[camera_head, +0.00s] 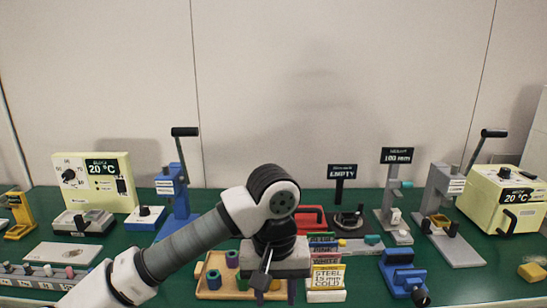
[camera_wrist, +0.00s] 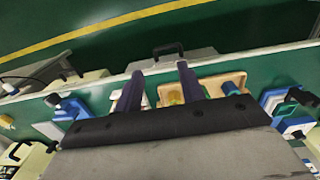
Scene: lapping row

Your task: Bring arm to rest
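My arm reaches in from the lower left of the head view and bends down over the front of the green bench. My gripper (camera_head: 276,293) points down over the right part of a wooden tray (camera_head: 210,292). In the wrist view my gripper (camera_wrist: 158,78) shows two dark fingers spread apart with nothing held between them. Whether the fingers touch anything below cannot be told.
The tray holds teal and purple cylinders (camera_head: 232,259). A sign stack (camera_head: 325,275) stands close right of my gripper, with a blue device (camera_head: 403,279) beyond. A red box (camera_head: 312,218) is behind. Lever presses (camera_head: 178,190) and cream machines (camera_head: 95,182) line the back.

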